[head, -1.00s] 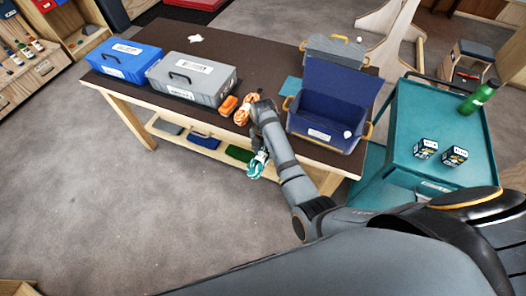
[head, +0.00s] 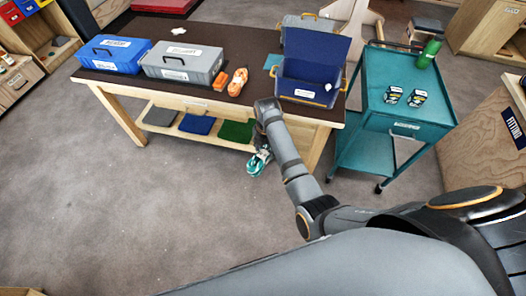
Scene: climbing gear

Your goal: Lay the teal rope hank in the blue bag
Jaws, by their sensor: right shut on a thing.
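The blue bag (head: 303,91) stands open on the right part of the dark table, its lid raised at the back and orange handles at its sides. A small white thing lies at its front right rim. The teal rope hank (head: 257,163) hangs from my right gripper (head: 263,150), which is shut on it in front of the table edge, below the tabletop in the picture and apart from the bag. My forearm hides part of the gripper. My left gripper is out of view.
A teal cart (head: 385,115) with two small boxes and a green bottle (head: 429,52) stands right. Floor in front is clear.

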